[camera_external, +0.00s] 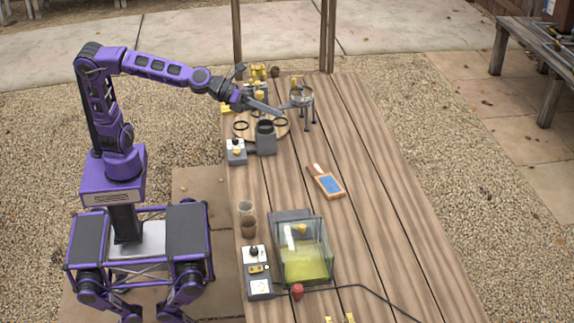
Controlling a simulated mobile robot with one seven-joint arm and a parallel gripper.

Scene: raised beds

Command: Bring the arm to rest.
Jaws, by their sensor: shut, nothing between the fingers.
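My gripper (279,112) is at the end of my purple arm, which reaches out to the right over the far part of the wooden table. The fingers look shut and hold nothing that I can see. The arm is raised at the elbow and stretched forward.
A dark grey container (265,138) and a grey box (236,152) stand below the gripper. Yellow items (258,72) are behind it. A glass tank (304,252) with yellow contents stands nearer. A blue-faced paddle (328,183) lies mid-table. The table's right side is clear.

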